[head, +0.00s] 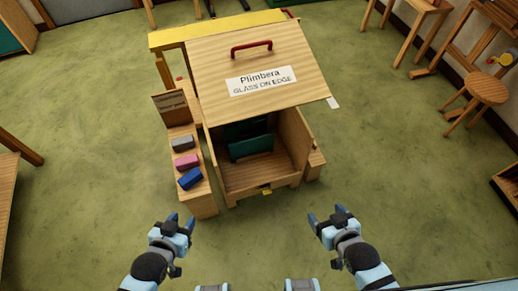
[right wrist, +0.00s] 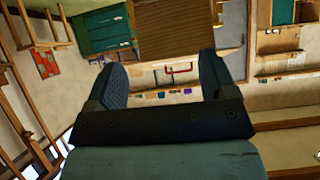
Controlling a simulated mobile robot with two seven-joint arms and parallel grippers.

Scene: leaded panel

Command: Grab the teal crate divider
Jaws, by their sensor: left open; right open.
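The teal divider (head: 251,147) stands inside the open-fronted wooden crate (head: 262,178), toward its left side and back. Its upper part is in shadow under the raised lid (head: 260,60), which has a red handle and a label reading "Plimbera GLASS ON EDGE". My left gripper (head: 181,220) is open and empty, in front of the crate and to its left. My right gripper (head: 327,215) is open and empty, in front of the crate and to its right. Its two dark fingers (right wrist: 165,80) show apart in the right wrist view, with nothing between them.
A narrow side shelf (head: 202,200) at the crate's left holds a grey block (head: 182,144), a pink block (head: 187,161) and a blue block (head: 190,179). A small sign (head: 171,104) stands behind them. A stool (head: 486,88) is far right.

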